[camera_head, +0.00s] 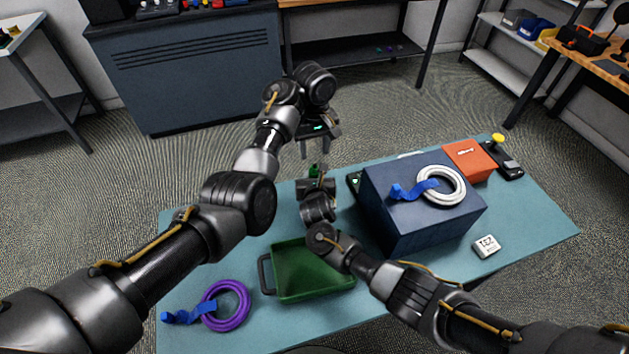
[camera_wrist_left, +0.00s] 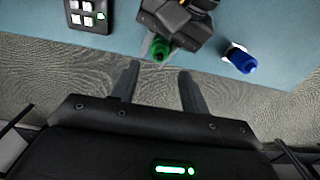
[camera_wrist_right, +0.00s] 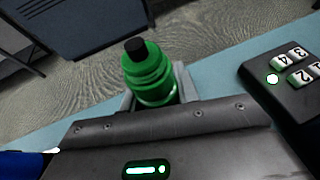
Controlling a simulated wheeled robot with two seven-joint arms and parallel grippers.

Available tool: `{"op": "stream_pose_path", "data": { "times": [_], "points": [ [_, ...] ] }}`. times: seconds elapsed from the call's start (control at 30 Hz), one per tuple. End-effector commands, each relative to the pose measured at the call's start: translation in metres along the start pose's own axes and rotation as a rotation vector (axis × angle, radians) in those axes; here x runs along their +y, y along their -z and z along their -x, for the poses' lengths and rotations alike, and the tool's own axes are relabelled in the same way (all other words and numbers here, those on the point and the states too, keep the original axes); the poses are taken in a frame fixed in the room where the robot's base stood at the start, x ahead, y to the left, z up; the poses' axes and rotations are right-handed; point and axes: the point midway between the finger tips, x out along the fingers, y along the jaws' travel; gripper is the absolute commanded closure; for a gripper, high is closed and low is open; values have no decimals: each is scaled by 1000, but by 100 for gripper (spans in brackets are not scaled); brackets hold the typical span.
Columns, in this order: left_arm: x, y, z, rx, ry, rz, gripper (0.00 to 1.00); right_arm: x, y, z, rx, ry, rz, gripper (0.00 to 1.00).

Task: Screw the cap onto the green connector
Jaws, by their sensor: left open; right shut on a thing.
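The green connector (camera_wrist_right: 155,85) is held between the fingers of my right gripper (camera_head: 317,183), which is shut on it. In the right wrist view it is a stepped green cylinder with a dark tip. In the left wrist view its green end (camera_wrist_left: 160,48) pokes out past the right gripper. I cannot tell whether its stepped upper part is a separate cap. My left gripper (camera_head: 315,150) is open and empty, pointing down just beyond the connector.
A blue connector (camera_wrist_left: 242,61) stands near the table's far edge. A black keypad box (camera_wrist_right: 290,78) is beside the right gripper. A dark blue box (camera_head: 410,215) with a white cable coil stands to the right. A green tray (camera_head: 300,270) and purple coil (camera_head: 226,306) are nearer.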

Motion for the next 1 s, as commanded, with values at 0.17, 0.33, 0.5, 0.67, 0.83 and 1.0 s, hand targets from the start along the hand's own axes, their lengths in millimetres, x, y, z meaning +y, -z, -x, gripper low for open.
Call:
{"op": "stream_pose_path", "data": {
  "times": [0.17,0.33,0.5,0.67,0.83,1.0],
  "points": [
    [-2,0,-25,-4,4,0,55,0,0,0,0,0,0,100],
    [-2,0,-50,-2,4,-2,55,0,0,0,0,0,0,100],
    [0,0,-68,-2,2,-2,55,0,0,0,0,0,0,100],
    [0,0,-75,-1,0,-2,55,0,0,0,0,0,0,100],
    [0,0,-76,-1,0,-2,55,0,0,0,0,0,0,100],
    [0,0,-76,-1,0,-2,62,0,0,0,0,0,0,100]
  ]
}}
